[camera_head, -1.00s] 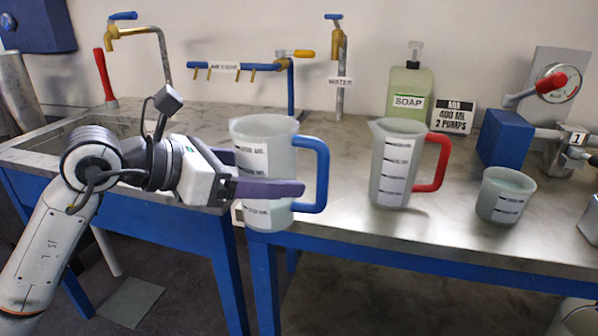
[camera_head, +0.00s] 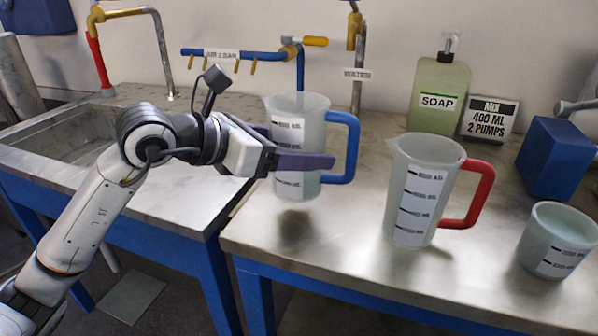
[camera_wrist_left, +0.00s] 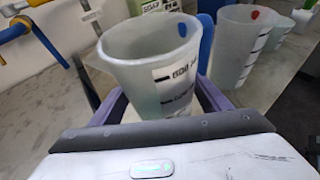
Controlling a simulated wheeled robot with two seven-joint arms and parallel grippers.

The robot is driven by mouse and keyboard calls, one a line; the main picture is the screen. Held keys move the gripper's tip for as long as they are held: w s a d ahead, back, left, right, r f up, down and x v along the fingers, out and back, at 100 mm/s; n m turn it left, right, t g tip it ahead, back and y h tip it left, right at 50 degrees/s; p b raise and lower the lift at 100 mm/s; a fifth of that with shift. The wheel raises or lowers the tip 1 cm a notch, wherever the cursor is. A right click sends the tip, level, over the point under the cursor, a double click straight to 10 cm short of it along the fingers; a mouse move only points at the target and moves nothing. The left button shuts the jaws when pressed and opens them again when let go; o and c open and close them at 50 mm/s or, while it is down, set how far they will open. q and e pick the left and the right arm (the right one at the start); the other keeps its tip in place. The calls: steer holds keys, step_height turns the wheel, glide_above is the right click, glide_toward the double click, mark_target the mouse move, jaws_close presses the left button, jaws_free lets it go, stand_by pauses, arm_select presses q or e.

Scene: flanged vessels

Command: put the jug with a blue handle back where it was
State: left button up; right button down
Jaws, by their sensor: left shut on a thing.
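The blue-handled jug (camera_head: 300,112) is a translucent measuring jug with a white scale label, upright, its handle to the right. My left gripper (camera_head: 300,160) is shut on its body, one purple finger across the front and the other mostly hidden behind. My right gripper is not in view.
A red-handled jug (camera_head: 420,190) and a small beaker (camera_head: 558,240) stand to the right on the counter. A soap bottle (camera_head: 437,95), a sign (camera_head: 488,120) and a blue block (camera_head: 556,158) are behind. Taps and a blue pipe (camera_head: 232,53) rise at the back. The sink (camera_head: 75,135) is left.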

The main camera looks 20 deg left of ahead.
arm_select(q)
step_height(320, 180, down, 4)
steer(key=shift+r+b, duration=0.1)
steer(key=shift+b, duration=0.2)
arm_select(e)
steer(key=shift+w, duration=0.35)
arm_select(q)
steer(key=o, duration=1.2)
steer(key=shift+f, duration=0.2)
steer(key=shift+c, duration=0.2)
